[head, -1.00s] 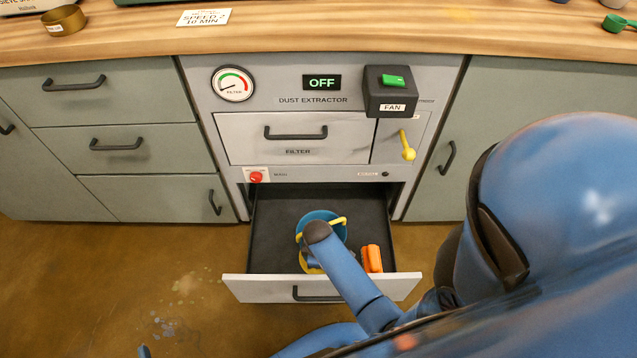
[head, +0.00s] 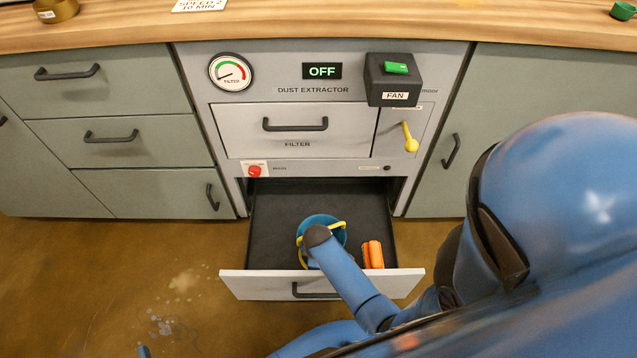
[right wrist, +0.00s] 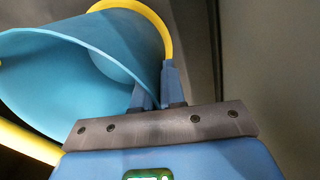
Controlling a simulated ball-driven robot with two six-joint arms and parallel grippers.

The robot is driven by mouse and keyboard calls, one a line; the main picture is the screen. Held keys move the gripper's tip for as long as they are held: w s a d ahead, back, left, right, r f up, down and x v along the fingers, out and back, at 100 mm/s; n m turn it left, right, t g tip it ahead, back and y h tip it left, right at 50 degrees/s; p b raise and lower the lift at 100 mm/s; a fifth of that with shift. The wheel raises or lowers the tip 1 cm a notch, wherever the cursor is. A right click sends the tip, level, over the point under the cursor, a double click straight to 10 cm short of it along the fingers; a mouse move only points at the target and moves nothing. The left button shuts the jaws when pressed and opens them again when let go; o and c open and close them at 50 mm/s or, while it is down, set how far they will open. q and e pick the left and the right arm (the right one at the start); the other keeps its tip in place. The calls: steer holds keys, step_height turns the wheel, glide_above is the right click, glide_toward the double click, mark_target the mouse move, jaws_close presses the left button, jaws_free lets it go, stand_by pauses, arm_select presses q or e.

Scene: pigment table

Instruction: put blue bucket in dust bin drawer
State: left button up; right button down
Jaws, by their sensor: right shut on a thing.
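The blue bucket (head: 326,222) with a yellow handle is inside the open dust bin drawer (head: 276,210), near the drawer's front. My right arm reaches over the drawer front and partly covers the bucket. My right gripper (right wrist: 158,88) is shut on the bucket at its rim, near the yellow handle; in the right wrist view the bucket (right wrist: 75,70) lies tilted across the upper left. Whether the bucket's base touches the drawer floor is hidden. My left gripper cannot be made out in the head view.
An orange object (head: 373,254) lies in the drawer to the right of the bucket. Above the drawer is the dust extractor with a closed filter drawer (head: 297,130), a yellow lever (head: 409,138), a red button (head: 254,171) and a fan switch box (head: 394,82). The drawer's back is clear.

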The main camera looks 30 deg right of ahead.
steer(key=c, duration=1.2)
jaws_free()
steer(key=s+r+m+t+p, duration=0.2)
steer(key=s+r+m+t, duration=0.1)
steer(key=r, duration=1)
steer(key=s+a+r+m+t+p, duration=0.1)
steer(key=s+r+t, duration=0.4)
steer(key=r, duration=0.8)
steer(key=s+r+m+t+p, duration=0.3)
steer(key=r+m+t, duration=0.3)
steer(key=r, duration=0.7)
steer(key=shift+s+a+r+t+y, duration=0.15)
steer(key=shift+s+t+y, duration=0.05)
steer(key=shift+t, duration=0.5)
steer(key=shift+s+a+r+t+y, duration=0.15)
steer(key=shift+s+t+y, duration=0.05)
steer(key=shift+t, duration=0.5)
